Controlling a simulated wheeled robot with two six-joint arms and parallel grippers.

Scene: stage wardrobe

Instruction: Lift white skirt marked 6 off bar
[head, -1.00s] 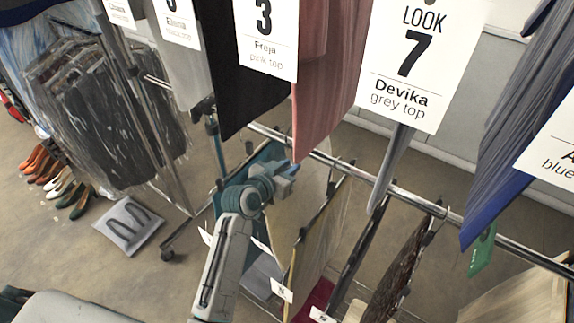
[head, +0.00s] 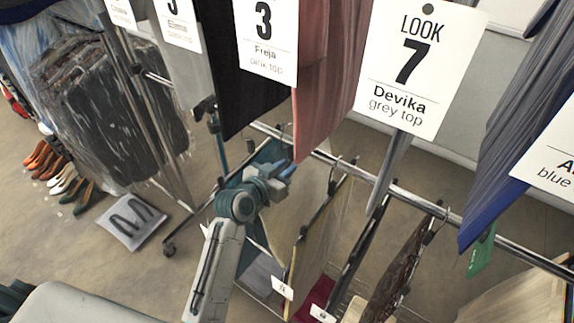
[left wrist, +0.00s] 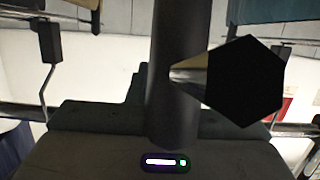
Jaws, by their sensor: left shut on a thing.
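My left gripper (head: 284,173) reaches in from below to the lower rail, among hanging garments. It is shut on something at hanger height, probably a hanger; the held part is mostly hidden. A pale, whitish garment (head: 312,180) hangs just beyond and right of the gripper, partly covered by it. I cannot read a 6 on any tag, so I cannot confirm it is the white skirt. The left wrist view shows a dark upright bar and a black six-sided shape (left wrist: 245,82), with pale surfaces behind. My right gripper is not in view.
The lower rail (head: 405,197) carries several garments to the right, close together. Above hang tops with large cards, including the LOOK 7 card (head: 418,65). A rack of covered dark clothes (head: 110,110), shoes (head: 62,183) and a grey floor pad (head: 133,221) are at left.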

